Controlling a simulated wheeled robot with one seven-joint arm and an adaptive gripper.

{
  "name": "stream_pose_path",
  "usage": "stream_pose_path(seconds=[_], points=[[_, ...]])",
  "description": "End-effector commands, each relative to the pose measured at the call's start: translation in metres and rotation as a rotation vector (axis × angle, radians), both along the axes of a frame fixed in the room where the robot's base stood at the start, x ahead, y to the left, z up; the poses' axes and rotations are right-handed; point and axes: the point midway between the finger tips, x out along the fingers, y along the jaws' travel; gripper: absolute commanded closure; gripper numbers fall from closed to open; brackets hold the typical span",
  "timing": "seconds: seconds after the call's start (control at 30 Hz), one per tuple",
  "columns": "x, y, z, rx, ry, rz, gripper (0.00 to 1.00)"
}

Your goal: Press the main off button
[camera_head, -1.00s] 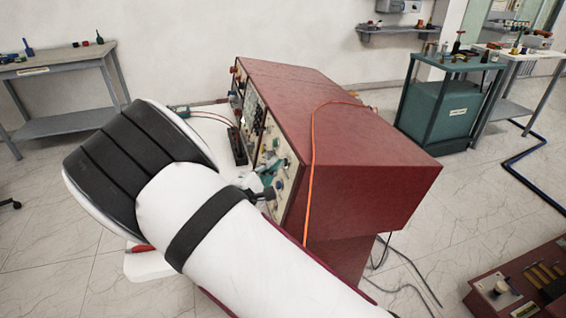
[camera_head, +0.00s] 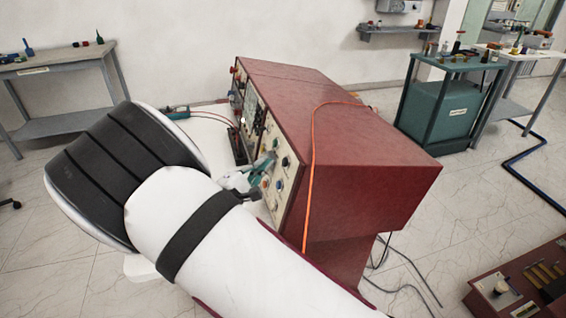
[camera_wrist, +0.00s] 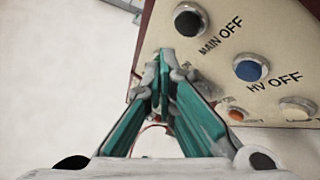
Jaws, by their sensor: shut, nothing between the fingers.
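The main off button (camera_wrist: 189,20) is a round black knob in a grey ring on the cream panel, with "MAIN OFF" printed beside it, in the wrist view. My gripper (camera_wrist: 168,56) has green fingers drawn together at the tips, with nothing between them. The tips appear just below and left of the button in that view; I cannot tell whether they touch the panel. In the head view my gripper (camera_head: 265,162) is at the control panel (camera_head: 290,180) of the dark red cabinet (camera_head: 370,130). I cannot single out the button there.
A blue HV off button (camera_wrist: 250,68) and an orange-red button (camera_wrist: 236,114) sit near the main off button. An orange cable (camera_head: 312,160) hangs over the cabinet. A grey table (camera_head: 60,65) stands at left, a green cabinet (camera_head: 440,115) at right.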

Motion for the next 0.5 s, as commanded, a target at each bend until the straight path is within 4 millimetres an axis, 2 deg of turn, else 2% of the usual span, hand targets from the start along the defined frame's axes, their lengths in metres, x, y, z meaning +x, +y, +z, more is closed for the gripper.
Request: stream_pose_path(seconds=[0.3, 0.5], points=[[-0.007, 0.027, 0.007, 0.002, -0.001, 0.0, 1.0], [-0.01, 0.033, 0.008, 0.001, 0.0, -0.001, 1.0]])
